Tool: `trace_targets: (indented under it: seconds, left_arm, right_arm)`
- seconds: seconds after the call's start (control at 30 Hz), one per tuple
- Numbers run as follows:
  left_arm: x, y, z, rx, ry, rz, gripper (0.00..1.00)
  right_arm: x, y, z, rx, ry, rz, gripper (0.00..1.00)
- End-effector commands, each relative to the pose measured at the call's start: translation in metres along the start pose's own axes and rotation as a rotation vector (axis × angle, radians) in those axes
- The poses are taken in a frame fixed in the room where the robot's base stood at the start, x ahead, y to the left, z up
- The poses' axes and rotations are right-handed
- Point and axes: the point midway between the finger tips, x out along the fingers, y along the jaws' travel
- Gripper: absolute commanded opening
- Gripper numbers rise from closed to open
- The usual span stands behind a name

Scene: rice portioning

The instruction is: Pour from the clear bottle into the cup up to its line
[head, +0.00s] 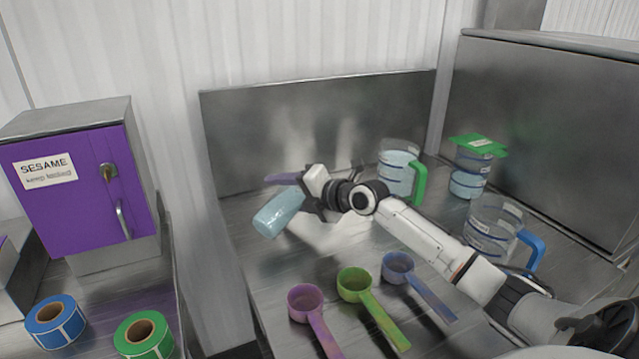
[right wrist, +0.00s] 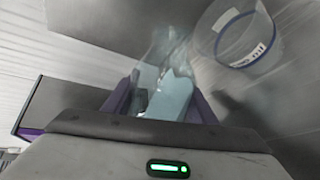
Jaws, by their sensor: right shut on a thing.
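My right gripper (head: 310,192) is shut on a tilted clear bottle (head: 278,213) with pale blue contents, held above the left part of the steel table. In the right wrist view the bottle (right wrist: 172,97) lies between purple fingers, its far part blurred. A clear cup (right wrist: 243,38) with a dark blue line and a label shows at that view's upper right, apart from the bottle. I cannot match it to a vessel in the head view. There, a green-handled jug (head: 398,174) holds pale blue contents, and a blue-handled jug (head: 494,226) stands right of my arm. My left gripper is not in view.
Pink (head: 305,302), green (head: 354,285) and blue (head: 398,267) scoops lie at the table's front. A green-lidded container (head: 469,170) stands at the back right. A purple SESAME cabinet (head: 85,205) and label rolls (head: 55,322) are at left. Steel panels bound the back and right.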

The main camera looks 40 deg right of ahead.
Motion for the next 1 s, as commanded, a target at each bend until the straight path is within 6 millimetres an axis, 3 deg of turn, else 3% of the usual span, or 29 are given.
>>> trace_targets:
  seconds: [1.0]
  left_arm:
    - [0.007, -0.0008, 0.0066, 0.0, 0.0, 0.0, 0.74]
  right_arm:
    - [-0.0018, 0.0063, 0.0061, 0.072, 0.022, 0.009, 0.19]
